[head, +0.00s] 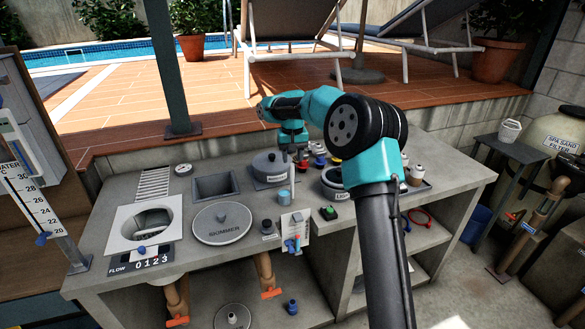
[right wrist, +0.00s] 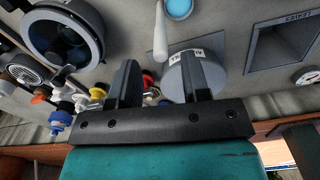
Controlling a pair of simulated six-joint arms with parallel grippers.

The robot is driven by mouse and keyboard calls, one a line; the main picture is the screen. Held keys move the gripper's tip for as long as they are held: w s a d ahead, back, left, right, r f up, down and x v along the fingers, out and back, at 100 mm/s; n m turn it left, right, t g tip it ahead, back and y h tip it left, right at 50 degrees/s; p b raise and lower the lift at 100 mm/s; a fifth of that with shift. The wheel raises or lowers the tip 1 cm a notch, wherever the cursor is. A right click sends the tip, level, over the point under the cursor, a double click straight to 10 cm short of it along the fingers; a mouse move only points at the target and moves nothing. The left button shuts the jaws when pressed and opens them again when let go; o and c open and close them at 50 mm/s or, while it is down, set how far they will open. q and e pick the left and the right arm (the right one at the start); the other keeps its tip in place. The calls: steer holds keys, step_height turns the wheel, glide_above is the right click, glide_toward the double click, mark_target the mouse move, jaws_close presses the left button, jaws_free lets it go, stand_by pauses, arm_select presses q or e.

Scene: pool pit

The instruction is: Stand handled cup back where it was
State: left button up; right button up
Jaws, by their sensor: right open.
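A small light-blue cup (head: 284,197) with an upright pale handle stands on the grey counter (head: 125,195), right of the round skimmer lid. In the right wrist view the blue cup (right wrist: 179,8) is cut by the top edge, and its pale handle (right wrist: 160,35) points toward the gap between my fingers. My right gripper (head: 291,150) hangs above and behind the cup in the head view. In the right wrist view it (right wrist: 157,78) is open, with nothing gripped. My left gripper is not in view.
A grey lidded pot (head: 270,165) stands close behind the cup. The skimmer lid (head: 222,224) lies to its left. A black-rimmed round housing (head: 333,180) and several small coloured valves crowd the right. A small stand with blue test pieces (head: 294,228) is in front.

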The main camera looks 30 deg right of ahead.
step_height(320, 180, up, 5)
steer(key=shift+r, duration=0.1)
